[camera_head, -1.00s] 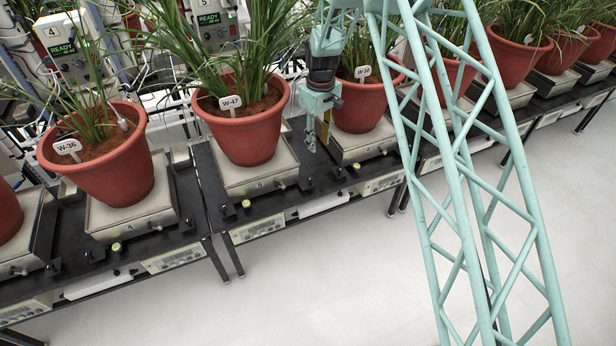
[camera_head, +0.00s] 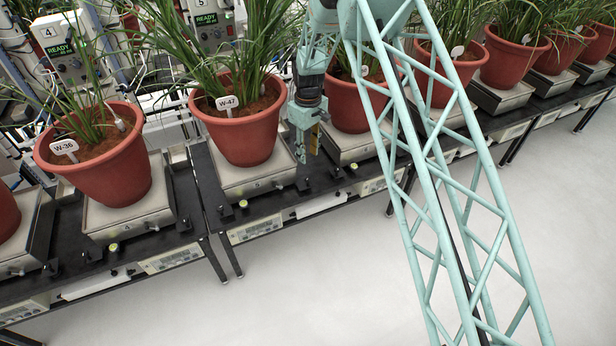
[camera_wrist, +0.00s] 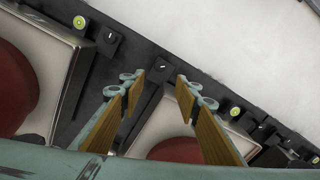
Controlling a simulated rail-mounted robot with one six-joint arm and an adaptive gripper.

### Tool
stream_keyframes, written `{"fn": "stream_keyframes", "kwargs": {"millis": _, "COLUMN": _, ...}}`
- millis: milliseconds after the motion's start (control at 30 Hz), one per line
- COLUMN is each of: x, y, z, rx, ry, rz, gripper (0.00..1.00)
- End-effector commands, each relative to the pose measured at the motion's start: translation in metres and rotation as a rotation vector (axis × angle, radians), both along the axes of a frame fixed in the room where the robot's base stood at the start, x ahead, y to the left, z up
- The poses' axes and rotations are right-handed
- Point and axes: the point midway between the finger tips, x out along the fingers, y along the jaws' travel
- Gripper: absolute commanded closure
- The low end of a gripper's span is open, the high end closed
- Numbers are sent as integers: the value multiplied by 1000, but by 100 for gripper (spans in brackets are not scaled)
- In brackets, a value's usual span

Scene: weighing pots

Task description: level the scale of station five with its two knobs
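Station five's scale (camera_head: 262,181) carries a red pot tagged W-47 (camera_head: 243,136) below the box marked 5 (camera_head: 207,19). Its right knob (camera_head: 304,186) and left knob (camera_head: 225,211) sit on the front ledge, with a round yellow-green level (camera_head: 243,204) near the left one. My gripper (camera_head: 308,160) points down above the right knob. In the wrist view my gripper (camera_wrist: 158,80) has its two wood-coloured fingers apart and empty. A dark knob (camera_wrist: 162,68) shows between and just beyond the fingertips. The level (camera_wrist: 235,111) lies right of them; its bubble is too small to read.
Pot W-36 (camera_head: 97,155) stands on the scale to the left. Another pot (camera_head: 352,104) stands on the scale to the right, close behind my arm. That right-hand scale has its own knob (camera_wrist: 110,40) and level (camera_wrist: 80,22). The floor in front (camera_head: 290,295) is clear.

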Motion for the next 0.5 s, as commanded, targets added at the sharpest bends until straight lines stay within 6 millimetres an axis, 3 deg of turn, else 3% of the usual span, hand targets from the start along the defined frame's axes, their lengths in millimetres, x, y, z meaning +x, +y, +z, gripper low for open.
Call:
{"fn": "stream_keyframes", "kwargs": {"millis": 267, "x": 0, "y": 0, "z": -21, "rx": -1, "ry": 1, "rz": 0, "gripper": 70}}
{"fn": "stream_keyframes", "kwargs": {"millis": 500, "x": -1, "y": 0, "z": -51, "rx": 0, "ry": 1, "rz": 0, "gripper": 70}}
